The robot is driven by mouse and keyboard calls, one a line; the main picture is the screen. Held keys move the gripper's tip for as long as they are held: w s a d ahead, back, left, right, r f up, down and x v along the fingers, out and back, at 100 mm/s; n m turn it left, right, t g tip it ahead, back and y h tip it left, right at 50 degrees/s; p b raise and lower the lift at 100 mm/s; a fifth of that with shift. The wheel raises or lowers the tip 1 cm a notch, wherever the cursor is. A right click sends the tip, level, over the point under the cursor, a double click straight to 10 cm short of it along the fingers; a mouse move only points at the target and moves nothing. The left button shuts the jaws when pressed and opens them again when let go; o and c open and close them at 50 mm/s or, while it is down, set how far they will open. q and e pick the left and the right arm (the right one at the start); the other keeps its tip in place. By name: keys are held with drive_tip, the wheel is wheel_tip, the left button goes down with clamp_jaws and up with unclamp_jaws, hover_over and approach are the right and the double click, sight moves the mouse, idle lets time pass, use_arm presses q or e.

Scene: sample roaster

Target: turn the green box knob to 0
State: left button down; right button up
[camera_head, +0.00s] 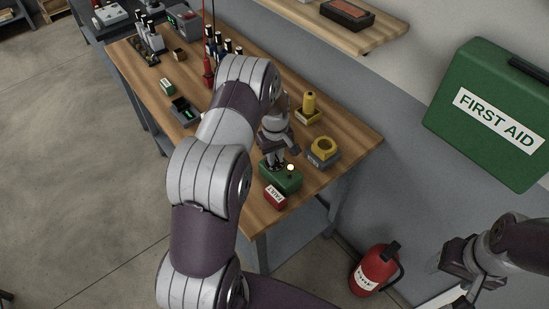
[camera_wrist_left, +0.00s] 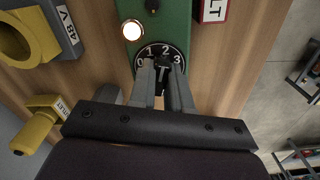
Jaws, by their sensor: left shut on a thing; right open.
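The green box (camera_head: 290,184) stands near the front end of the wooden bench. In the left wrist view the green box (camera_wrist_left: 170,22) carries a round black dial marked 0, 1, 2, 3 and a glowing lamp (camera_wrist_left: 131,30). The black knob (camera_wrist_left: 163,68) sits at the dial's middle, partly hidden by my fingers; I cannot tell surely which number it points at. My left gripper (camera_head: 277,166) is over the box, and in the wrist view its fingers (camera_wrist_left: 163,84) are shut on the knob. My right gripper (camera_head: 459,287) is open and empty, at the lower right, away from the bench.
A red labelled block (camera_head: 274,197) stands close beside the green box. A grey block with a yellow ring (camera_head: 323,150) and a yellow plunger-like piece (camera_head: 309,105) are behind it. A fire extinguisher (camera_head: 374,270) stands on the floor. A first aid case (camera_head: 490,110) is on the wall.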

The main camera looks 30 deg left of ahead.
sight(276, 156)
use_arm(q)
drive_tip(key=n+b, duration=0.1)
drive_tip(key=n, duration=0.3)
drive_tip(key=shift+w, duration=0.1)
drive_tip(key=shift+n+b, duration=0.4)
drive_tip(key=shift+n, duration=1.1)
drive_tip(key=shift+w+n, duration=0.1)
drive_tip(key=shift+n, duration=1.3)
drive_tip(key=c, duration=1.1)
unclamp_jaws()
drive_tip(key=shift+o, duration=0.2)
drive_tip(key=shift+b, duration=0.3)
wheel_tip(276, 156, up, 9)
drive_tip(key=shift+r+b, duration=0.2)
drive_tip(key=shift+b, duration=1.05)
wheel_tip(276, 156, up, 3)
drive_tip(key=shift+r+p, duration=0.15)
drive_tip(key=shift+p, duration=0.65)
